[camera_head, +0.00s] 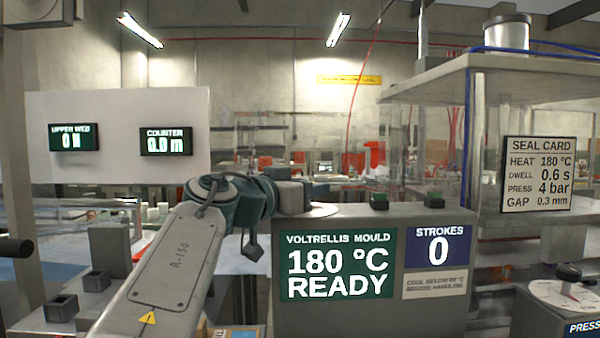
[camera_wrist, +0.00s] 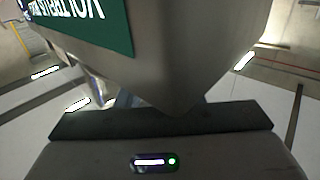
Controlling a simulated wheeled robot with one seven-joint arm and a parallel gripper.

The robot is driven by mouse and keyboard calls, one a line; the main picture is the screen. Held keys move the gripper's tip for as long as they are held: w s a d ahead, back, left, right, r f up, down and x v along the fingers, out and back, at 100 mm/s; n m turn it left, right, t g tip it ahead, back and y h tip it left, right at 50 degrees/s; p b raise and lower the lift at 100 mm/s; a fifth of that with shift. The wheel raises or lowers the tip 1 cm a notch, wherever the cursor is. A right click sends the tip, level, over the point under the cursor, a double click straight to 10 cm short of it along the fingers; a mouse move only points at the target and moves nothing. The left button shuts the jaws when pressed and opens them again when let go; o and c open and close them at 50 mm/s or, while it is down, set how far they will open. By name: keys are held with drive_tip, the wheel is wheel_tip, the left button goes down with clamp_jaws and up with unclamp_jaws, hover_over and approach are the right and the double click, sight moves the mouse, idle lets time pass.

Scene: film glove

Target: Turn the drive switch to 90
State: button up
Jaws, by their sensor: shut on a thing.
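My gripper (camera_head: 292,195) is at the top of the grey Voltrellis mould box, in the middle of the head view. It is shut on what looks like the knob of the drive switch, over a pale round plate (camera_head: 325,210) that shows beside the jaws. The knob, its pointer and any marks are hidden by the gripper, so its angle cannot be read. In the wrist view my gripper's dark front (camera_wrist: 160,120) fills the lower part, and the fingertips do not show clearly.
The mould box's green display (camera_head: 338,264) reads 180 °C READY, and the strokes display (camera_head: 438,247) reads 0. A dial (camera_head: 560,294) marked PRESS is at right, below the seal card (camera_head: 538,174). The counter (camera_head: 166,141) reads 0.0 m.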

drive_tip(key=shift+r+m+g+h+p, duration=0.15)
drive_tip(key=shift+m+g+h+p, duration=0.55)
drive_tip(key=shift+g+h, duration=0.1)
drive_tip(key=shift+g, duration=0.3)
drive_tip(key=o, duration=1)
drive_tip(key=shift+c, duration=0.2)
drive_tip(key=shift+a, duration=0.1)
drive_tip(key=p+v, duration=0.1)
drive_tip(key=v, duration=1.3)
drive_tip(key=shift+f+p, duration=0.3)
